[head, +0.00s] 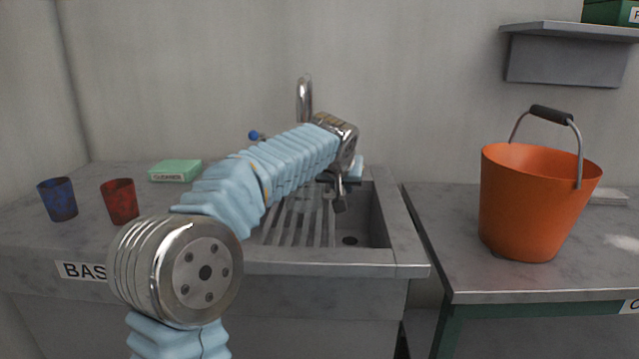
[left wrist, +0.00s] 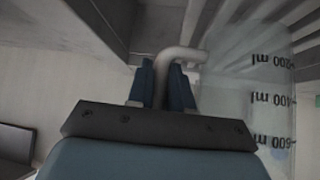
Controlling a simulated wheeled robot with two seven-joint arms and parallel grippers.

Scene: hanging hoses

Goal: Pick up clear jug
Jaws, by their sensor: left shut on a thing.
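The clear jug (left wrist: 238,75) shows in the left wrist view at the right, see-through, with dark ml marks that appear upside down. Its pale handle (left wrist: 180,56) lies between the two dark fingers of my left gripper (left wrist: 160,76), which is shut on it. In the head view my left gripper (head: 341,194) is over the sink (head: 383,229). There I cannot make out the jug clearly; my left arm covers part of the sink. I cannot tell from these frames whether the jug is clear of the sink bottom. My right gripper is in neither view.
A chrome tap (head: 304,98) rises behind my arm. A blue cup (head: 58,200), a red cup (head: 120,203) and a green box (head: 175,171) stand on the left counter. An orange bucket (head: 526,210) stands on the right counter, below a wall shelf (head: 565,58).

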